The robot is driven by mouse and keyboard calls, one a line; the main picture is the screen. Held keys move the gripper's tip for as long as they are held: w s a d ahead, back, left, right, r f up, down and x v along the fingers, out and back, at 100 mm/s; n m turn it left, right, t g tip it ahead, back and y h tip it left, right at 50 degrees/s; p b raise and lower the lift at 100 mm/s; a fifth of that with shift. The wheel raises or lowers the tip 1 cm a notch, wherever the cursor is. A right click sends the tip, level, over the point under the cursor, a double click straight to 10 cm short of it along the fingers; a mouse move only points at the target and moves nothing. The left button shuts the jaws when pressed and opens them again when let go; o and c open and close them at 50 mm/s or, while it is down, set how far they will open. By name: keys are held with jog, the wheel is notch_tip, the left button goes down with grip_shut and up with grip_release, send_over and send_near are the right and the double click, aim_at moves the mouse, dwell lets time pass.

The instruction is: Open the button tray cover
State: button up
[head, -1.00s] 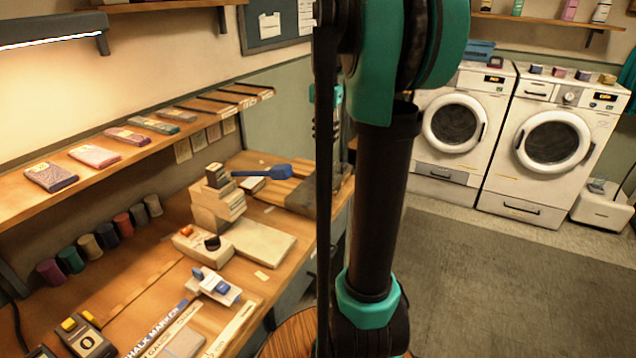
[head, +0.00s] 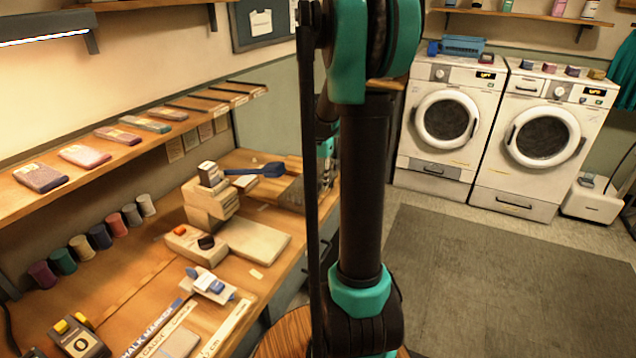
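I cannot clearly make out a button tray or its cover. A flat, dark-edged, tray-like thing (head: 290,194) lies at the far end of the wooden workbench (head: 130,290), partly hidden by my arm. My arm stands upright across the middle of the view. A small teal and dark part of it shows behind the upright link, near the bench's far end. My gripper's fingers cannot be made out there, and nothing held is visible.
A sewing machine (head: 188,240) stands on the bench, with a blue-handled tool (head: 257,169) behind it. Thread spools (head: 99,237) line the wall below a shelf (head: 120,155). Two washing machines (head: 447,118) stand at the back right. The grey mat (head: 480,280) is clear.

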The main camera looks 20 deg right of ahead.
jog(key=shift+f, duration=0.3)
jog(key=shift+c, duration=0.5)
grip_shut()
